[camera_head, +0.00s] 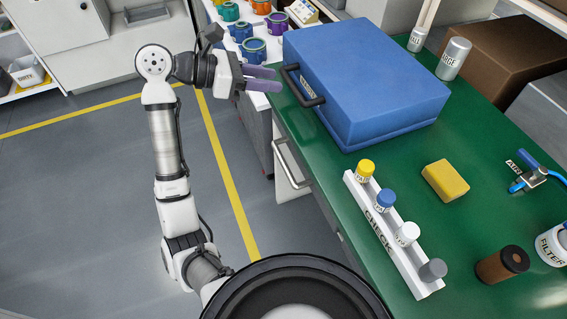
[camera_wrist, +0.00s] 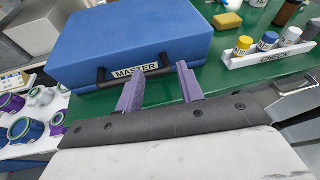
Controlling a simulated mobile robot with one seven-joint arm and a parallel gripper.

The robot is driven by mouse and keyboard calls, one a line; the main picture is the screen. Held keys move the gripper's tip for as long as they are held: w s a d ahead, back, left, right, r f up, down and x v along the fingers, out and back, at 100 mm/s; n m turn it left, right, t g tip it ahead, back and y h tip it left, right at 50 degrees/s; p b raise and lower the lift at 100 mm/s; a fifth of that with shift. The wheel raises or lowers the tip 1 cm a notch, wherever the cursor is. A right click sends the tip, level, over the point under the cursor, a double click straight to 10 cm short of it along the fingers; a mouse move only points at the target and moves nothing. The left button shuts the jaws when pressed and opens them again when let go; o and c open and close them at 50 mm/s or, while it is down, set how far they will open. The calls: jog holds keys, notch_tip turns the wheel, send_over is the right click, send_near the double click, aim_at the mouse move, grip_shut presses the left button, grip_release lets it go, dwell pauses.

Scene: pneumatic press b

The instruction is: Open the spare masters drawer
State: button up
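A pale drawer front (camera_head: 285,172) with a grey bar handle (camera_head: 291,163) sits under the left edge of the green bench. Its handle also shows at the right of the wrist view (camera_wrist: 294,86). I cannot read any label on it, so I cannot tell whether it is the spare masters drawer. My gripper (camera_head: 279,79) has purple fingers, apart and empty. It is at the bench edge, beyond the drawer handle in the head view and beside the blue case. In the wrist view the fingers (camera_wrist: 159,70) point toward the case's black handle; contact cannot be told.
The blue case (camera_head: 365,80), labelled MASTER, lies on the green bench (camera_head: 435,225). A white CHECK rack (camera_head: 390,235) with several capped cylinders stands near the bench edge. A yellow block (camera_head: 445,180) lies beyond it. Colored rings (camera_head: 252,48) stand on a white surface. Floor left of the bench is clear.

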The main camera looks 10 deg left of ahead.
notch_tip(320, 180, down, 6)
jog(key=a+n+t+h, duration=0.2)
jog(key=n+t+h, duration=0.1)
jog(key=n, duration=0.2)
jog(key=n+t+y, duration=0.4)
jog(key=n+t, duration=0.4)
jog(key=n, duration=1.1)
send_near(283, 162)
jog(key=p+x, duration=0.1)
jog(key=x, duration=0.5)
jog(key=f+p+x, duration=0.1)
jog(key=x, duration=0.3)
jog(key=shift+d+p, duration=0.1)
jog(key=shift+p, duration=0.25)
grip_shut()
